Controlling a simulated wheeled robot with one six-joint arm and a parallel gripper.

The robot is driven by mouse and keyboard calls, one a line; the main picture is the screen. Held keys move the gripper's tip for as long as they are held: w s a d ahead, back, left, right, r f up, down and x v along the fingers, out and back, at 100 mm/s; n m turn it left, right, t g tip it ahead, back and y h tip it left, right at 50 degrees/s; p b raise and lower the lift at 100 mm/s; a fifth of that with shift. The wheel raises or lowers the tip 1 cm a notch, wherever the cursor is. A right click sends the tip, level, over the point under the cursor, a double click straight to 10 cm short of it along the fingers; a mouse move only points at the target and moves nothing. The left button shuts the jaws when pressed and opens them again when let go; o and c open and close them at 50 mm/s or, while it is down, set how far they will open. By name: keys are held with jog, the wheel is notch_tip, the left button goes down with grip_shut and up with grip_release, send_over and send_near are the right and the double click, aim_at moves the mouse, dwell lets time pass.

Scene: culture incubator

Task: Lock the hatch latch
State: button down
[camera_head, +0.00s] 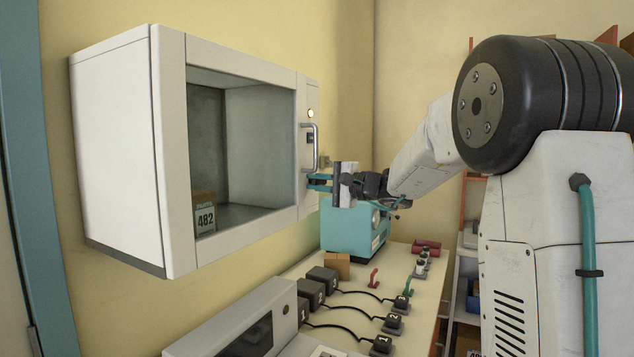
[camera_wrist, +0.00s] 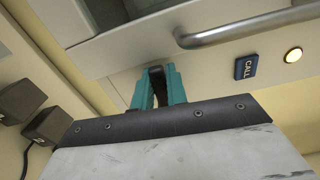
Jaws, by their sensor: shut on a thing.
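The hatch (camera_head: 172,150) is the windowed door of a white wall cabinet and looks closed against its body. My gripper (camera_head: 318,182) is at the lower right of the door, below the metal handle (camera_head: 316,148). In the head view the latch is hidden at my fingertips.
Below, the bench (camera_head: 290,268) holds a teal device (camera_head: 345,228), a cardboard box (camera_head: 337,265) and several cabled black blocks. A box labelled 482 (camera_head: 205,218) stands inside the cabinet.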

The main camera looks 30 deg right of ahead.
jog(key=shift+f+n, duration=0.2)
jog(key=shift+n, duration=0.4)
jog(key=c, duration=1.4)
grip_release()
jog(key=shift+s+d, duration=0.1)
jog(key=v, duration=0.7)
jog(key=shift+s, duration=0.25)
jog(key=shift+d, duration=0.1)
